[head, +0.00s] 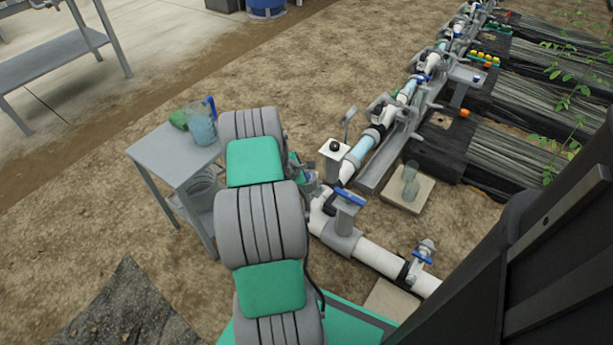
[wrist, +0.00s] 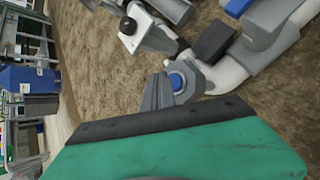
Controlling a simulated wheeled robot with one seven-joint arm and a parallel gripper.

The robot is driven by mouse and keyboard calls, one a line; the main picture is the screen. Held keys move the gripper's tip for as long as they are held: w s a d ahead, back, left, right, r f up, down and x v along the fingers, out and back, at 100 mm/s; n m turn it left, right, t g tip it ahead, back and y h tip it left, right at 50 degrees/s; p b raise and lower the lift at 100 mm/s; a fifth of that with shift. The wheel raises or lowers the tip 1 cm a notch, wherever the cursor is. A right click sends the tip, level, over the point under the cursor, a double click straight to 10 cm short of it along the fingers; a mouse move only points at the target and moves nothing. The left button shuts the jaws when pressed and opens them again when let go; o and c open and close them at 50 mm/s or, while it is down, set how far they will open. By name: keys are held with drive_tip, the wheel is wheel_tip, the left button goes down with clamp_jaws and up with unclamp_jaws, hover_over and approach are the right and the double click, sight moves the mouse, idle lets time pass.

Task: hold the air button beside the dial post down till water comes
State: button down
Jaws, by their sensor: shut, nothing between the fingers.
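The air button (head: 334,146) is a black dome on a white box-like stand (head: 334,158), beside a thin post with a small tilted head (head: 348,116), which looks like the dial post. In the wrist view the black button (wrist: 128,26) shows at upper left on its white stand (wrist: 152,40). My gripper (head: 309,178) is partly hidden behind my arm, a little left of and nearer than the button. Its grey fingers with a blue round spot (wrist: 172,88) are shut and empty in the wrist view, apart from the button. The dial face is not readable.
A white pipe line with blue-handled valves (head: 349,197) runs close right of my gripper. A clear jar (head: 410,182) stands on a pale slab. A grey side table (head: 152,155) with a jug (head: 201,128) stands left of my arm. Bare soil lies behind the button.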

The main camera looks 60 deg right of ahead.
drive_tip(key=shift+f, duration=0.15)
idle(0.5)
drive_tip(key=shift+f+b, duration=0.3)
drive_tip(key=shift+b, duration=0.05)
drive_tip(key=shift+f, duration=0.35)
idle(2.9)
idle(0.8)
drive_tip(key=shift+r+p, duration=0.35)
drive_tip(key=shift+r, duration=0.45)
drive_tip(key=shift+r, duration=0.1)
wheel_tip(320, 180, up, 5)
drive_tip(key=p, duration=0.4)
